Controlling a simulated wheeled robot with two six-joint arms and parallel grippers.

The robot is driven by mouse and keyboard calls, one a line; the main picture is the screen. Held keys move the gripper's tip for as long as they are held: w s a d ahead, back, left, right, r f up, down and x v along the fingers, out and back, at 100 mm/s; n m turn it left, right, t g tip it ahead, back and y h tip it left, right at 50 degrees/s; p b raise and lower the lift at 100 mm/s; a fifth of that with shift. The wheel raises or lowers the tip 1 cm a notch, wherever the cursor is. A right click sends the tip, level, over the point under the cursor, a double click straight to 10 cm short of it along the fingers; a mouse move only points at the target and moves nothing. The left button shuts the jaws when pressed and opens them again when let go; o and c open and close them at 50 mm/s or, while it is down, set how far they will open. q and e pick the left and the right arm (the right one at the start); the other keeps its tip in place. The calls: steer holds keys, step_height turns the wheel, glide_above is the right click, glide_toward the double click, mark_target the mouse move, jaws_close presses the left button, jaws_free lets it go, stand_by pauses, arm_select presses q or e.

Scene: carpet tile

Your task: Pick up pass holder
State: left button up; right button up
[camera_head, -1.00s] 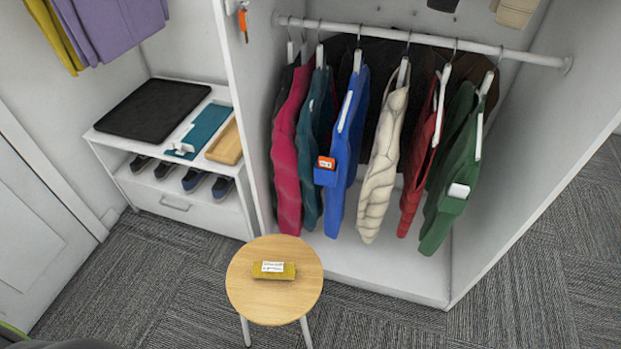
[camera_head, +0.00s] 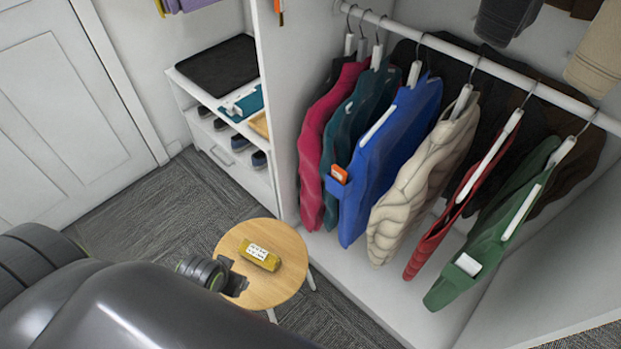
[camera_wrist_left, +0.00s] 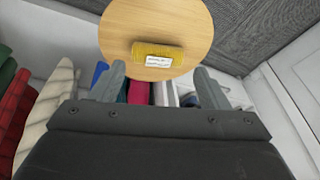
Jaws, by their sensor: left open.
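A yellow item with a white printed label (camera_head: 260,255) lies flat on the round wooden stool (camera_head: 280,292). It may be the pass holder, but the label is too small to read. The item also shows in the left wrist view (camera_wrist_left: 150,52), beyond the fingertips. My left gripper (camera_head: 236,280) is over the stool's left edge, beside the yellow item and apart from it. In the left wrist view my left gripper (camera_wrist_left: 160,78) is open with nothing between its fingers. My right gripper is not in view.
An open wardrobe holds several hanging jackets. An orange-and-white item (camera_head: 339,175) is in the blue jacket's (camera_head: 388,155) pocket, and a white card (camera_head: 468,264) is at the green jacket's (camera_head: 490,245). A low shelf (camera_head: 262,185) with shoes stands behind the stool. Carpet left of the stool is clear.

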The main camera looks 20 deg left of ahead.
arm_select(q)
steer(key=w+d+r+m+t+h, duration=0.1)
steer(key=w+d+r+t, duration=0.1)
steer(key=w+r, duration=0.4)
steer(key=m+t+h, duration=0.3)
steer(key=t+h, duration=0.2)
steer(key=t, duration=0.1)
glide_toward(337, 173)
steer(key=shift+p+x, duration=0.45)
steer(key=shift+x, duration=4.2)
steer(key=c, duration=1.1)
